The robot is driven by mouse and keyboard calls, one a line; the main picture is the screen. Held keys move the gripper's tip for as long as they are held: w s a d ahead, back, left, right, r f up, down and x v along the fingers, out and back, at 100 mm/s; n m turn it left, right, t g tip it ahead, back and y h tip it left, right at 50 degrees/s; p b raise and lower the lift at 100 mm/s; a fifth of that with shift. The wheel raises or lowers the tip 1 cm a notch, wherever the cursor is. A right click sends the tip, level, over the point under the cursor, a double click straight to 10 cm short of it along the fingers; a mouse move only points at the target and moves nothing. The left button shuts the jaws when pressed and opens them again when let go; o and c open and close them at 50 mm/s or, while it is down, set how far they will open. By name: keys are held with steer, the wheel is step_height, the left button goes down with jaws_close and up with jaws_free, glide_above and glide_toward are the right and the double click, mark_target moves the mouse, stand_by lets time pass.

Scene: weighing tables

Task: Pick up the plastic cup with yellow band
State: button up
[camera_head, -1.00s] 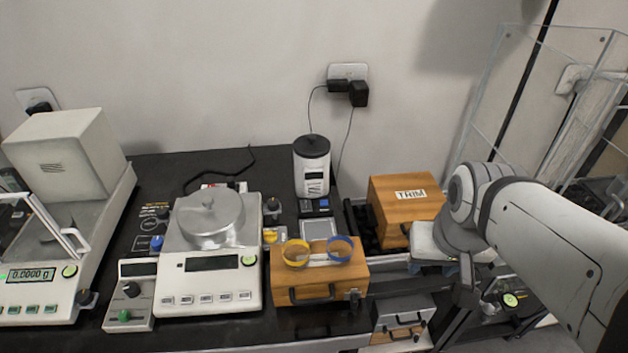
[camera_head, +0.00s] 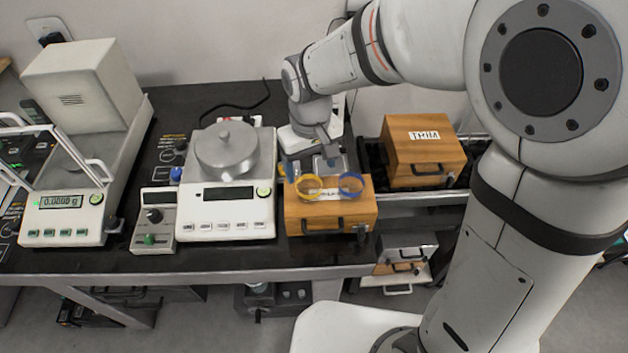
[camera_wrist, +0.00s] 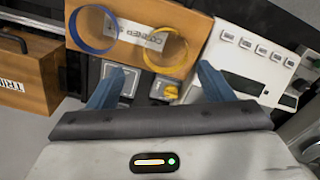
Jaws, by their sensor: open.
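The plastic cup with yellow band (camera_head: 309,188) stands on a small wooden box (camera_head: 330,215), left of a similar clear cup with a blue band (camera_head: 351,185). In the wrist view the yellow-banded cup (camera_wrist: 165,48) is at upper centre and the blue-banded cup (camera_wrist: 92,28) is to its left. My gripper (camera_head: 316,166) is just behind the box in the head view. In the wrist view its blue fingers (camera_wrist: 160,88) are spread wide with nothing between them, and the cups lie beyond the fingertips.
A balance with a metal pot (camera_head: 226,150) stands close left of the box. A wooden box labelled TRIM (camera_head: 422,150) stands to the right. Small devices, one with a yellow part (camera_wrist: 171,90), lie below my fingers. A draft-shield balance (camera_head: 75,215) is far left.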

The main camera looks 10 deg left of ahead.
mark_target(309, 185)
steer(key=f, duration=0.2)
steer(key=s+f, duration=0.1)
steer(key=f, duration=0.1)
steer(key=shift+a+f+p, duration=0.1)
steer(key=shift+f+p, duration=0.25)
steer(key=shift+w+f, duration=0.1)
steer(key=shift+f, duration=0.45)
steer(key=shift+c, duration=0.5)
steer(key=c, duration=0.9)
